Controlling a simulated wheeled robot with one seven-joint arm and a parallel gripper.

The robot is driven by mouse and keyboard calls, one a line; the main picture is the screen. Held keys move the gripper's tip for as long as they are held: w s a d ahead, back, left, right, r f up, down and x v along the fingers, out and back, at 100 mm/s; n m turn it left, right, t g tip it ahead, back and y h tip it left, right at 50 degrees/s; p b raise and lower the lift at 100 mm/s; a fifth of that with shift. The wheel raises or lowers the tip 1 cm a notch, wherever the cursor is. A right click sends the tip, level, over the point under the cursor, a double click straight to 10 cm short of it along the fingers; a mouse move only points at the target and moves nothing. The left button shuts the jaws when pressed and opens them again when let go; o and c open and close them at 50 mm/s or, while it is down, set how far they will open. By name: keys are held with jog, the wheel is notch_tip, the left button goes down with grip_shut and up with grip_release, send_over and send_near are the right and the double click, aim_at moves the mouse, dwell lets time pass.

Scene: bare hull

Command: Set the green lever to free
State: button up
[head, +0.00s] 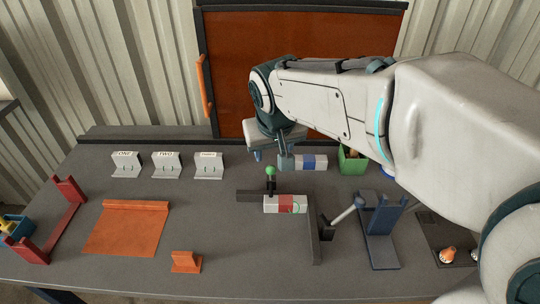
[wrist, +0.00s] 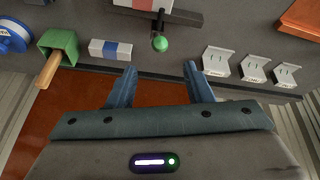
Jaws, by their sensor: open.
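The green lever shows as a green ball knob (head: 270,171) on a short dark stem. It stands at the middle of the table, beside a dark bar and a white block with a red band (head: 285,204). My gripper (head: 271,159) is open and empty, just behind the knob in the head view. In the wrist view the knob (wrist: 160,44) lies beyond the two open fingertips (wrist: 161,70), roughly centred between them and apart from both. I cannot read any lever position marking.
A white block with a blue band (head: 309,162) and a green bin (head: 352,159) are at the back right. Three numbered white stands (head: 167,165) are at the back left. A pale-handled lever (head: 345,213) and blue stand (head: 380,235) are at right. An orange mat (head: 127,228) lies left.

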aim_at(271, 169)
jog(key=x, duration=1.3)
jog(key=shift+w+f+p, duration=0.1)
jog(key=shift+f+p, duration=0.15)
jog(key=shift+p, duration=0.05)
jog(key=shift+r, duration=0.1)
grip_shut()
